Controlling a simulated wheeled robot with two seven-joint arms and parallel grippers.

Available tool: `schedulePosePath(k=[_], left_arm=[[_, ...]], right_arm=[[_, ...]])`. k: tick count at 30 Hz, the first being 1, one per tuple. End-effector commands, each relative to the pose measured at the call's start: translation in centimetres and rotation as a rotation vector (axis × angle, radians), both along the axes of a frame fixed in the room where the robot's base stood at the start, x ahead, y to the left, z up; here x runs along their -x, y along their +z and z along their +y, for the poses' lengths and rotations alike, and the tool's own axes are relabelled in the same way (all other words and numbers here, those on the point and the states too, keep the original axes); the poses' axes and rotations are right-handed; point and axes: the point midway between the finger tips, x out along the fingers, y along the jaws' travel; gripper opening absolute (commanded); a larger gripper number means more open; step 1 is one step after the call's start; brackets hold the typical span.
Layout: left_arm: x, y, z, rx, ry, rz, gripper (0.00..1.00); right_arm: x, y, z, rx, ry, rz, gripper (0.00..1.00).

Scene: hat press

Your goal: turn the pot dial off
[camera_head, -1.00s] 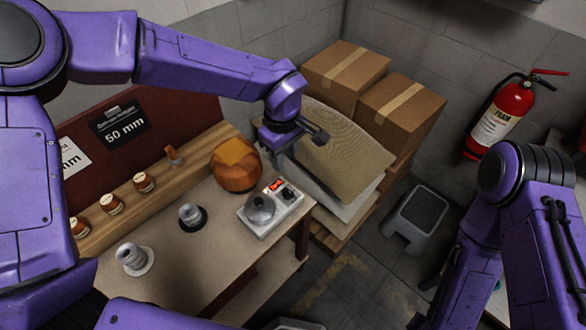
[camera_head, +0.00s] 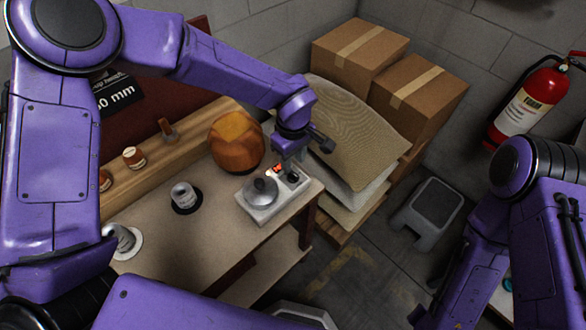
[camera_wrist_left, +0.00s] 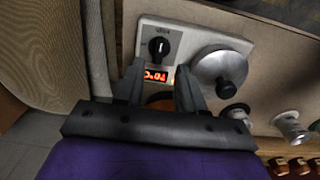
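The pot unit is a pale box (camera_head: 258,212) at the table's right end, with a round metal lid (camera_head: 261,190) and a small red lit display (camera_head: 277,170). Its black dial (camera_head: 292,177) sits on the right part of the box. My left gripper (camera_head: 283,163) is just above and behind the dial and display. In the left wrist view the dial (camera_wrist_left: 159,47) has a pale pointer mark and lies just beyond the fingertips. The left gripper (camera_wrist_left: 159,70) is open and empty, its fingers apart on either side of the display (camera_wrist_left: 155,76). The right gripper is not in view.
A round wooden block (camera_head: 236,145) stands behind the box on the table (camera_head: 165,240). Metal cylinders (camera_head: 184,195) and small jars (camera_head: 134,157) are to the left. Stacked sheets (camera_head: 350,130) and cardboard boxes (camera_head: 360,50) stand close on the right, with a grey stool (camera_head: 432,205) on the floor.

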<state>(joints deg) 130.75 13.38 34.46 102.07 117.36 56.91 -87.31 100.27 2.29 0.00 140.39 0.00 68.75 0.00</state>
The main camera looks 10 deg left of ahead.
Motion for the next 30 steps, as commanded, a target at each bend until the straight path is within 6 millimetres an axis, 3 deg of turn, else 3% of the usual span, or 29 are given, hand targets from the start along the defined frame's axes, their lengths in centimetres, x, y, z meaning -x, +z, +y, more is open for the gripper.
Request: schedulePosePath(k=[3,8,17,18,21,30], left_arm=[[0.0,-2.4,0.0,-0.002,-0.001,0.002,0.38],[0.0,-4.7,0.0,-0.001,-0.001,0.002,0.38],[0.0,-5.4,0.0,0.001,0.001,0.000,0.38],[0.0,-5.4,0.0,0.001,0.001,0.000,0.35],[0.0,-5.4,0.0,0.001,0.000,0.000,0.03],[0.0,-5.4,0.0,0.001,0.011,0.000,0.00]], right_arm=[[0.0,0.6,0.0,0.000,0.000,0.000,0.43],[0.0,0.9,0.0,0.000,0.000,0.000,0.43],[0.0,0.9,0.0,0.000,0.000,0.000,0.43],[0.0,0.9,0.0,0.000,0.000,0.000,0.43],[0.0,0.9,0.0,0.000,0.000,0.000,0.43],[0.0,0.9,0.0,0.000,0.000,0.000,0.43]])
